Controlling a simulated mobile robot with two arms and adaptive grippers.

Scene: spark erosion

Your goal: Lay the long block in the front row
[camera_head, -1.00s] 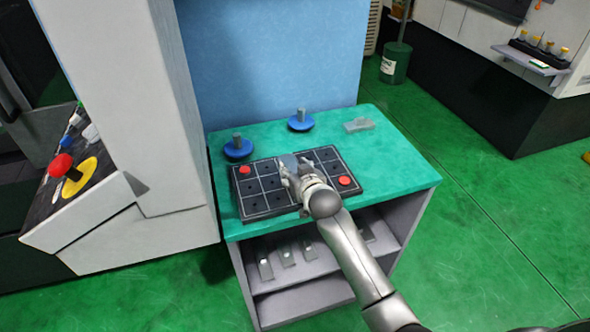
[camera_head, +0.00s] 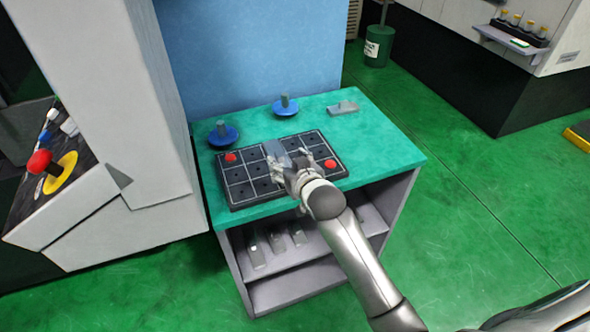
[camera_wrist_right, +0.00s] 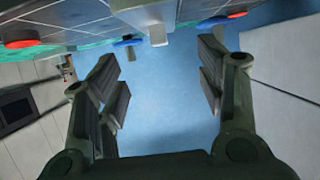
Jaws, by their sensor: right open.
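A grey block (camera_head: 275,149), seemingly the long one, is on the dark gridded board (camera_head: 239,203), towards its back edge near the middle. My right gripper (camera_head: 288,164) is open just in front of the block, and partly hides the board's middle cells. In the right wrist view the open fingers (camera_wrist_right: 158,68) are wide apart with nothing between them. A pale block (camera_wrist_right: 147,14) shows at the top of that view, beyond the fingertips. Whether a finger still touches it cannot be told. My left gripper is not in view.
Two red discs (camera_head: 230,157) (camera_head: 330,164) sit on the board. Two blue discs with grey pegs (camera_head: 222,134) (camera_head: 285,105) and a grey piece (camera_head: 343,108) are behind it on the green tabletop (camera_head: 385,152). Several grey blocks stand on the shelf (camera_head: 283,262) below.

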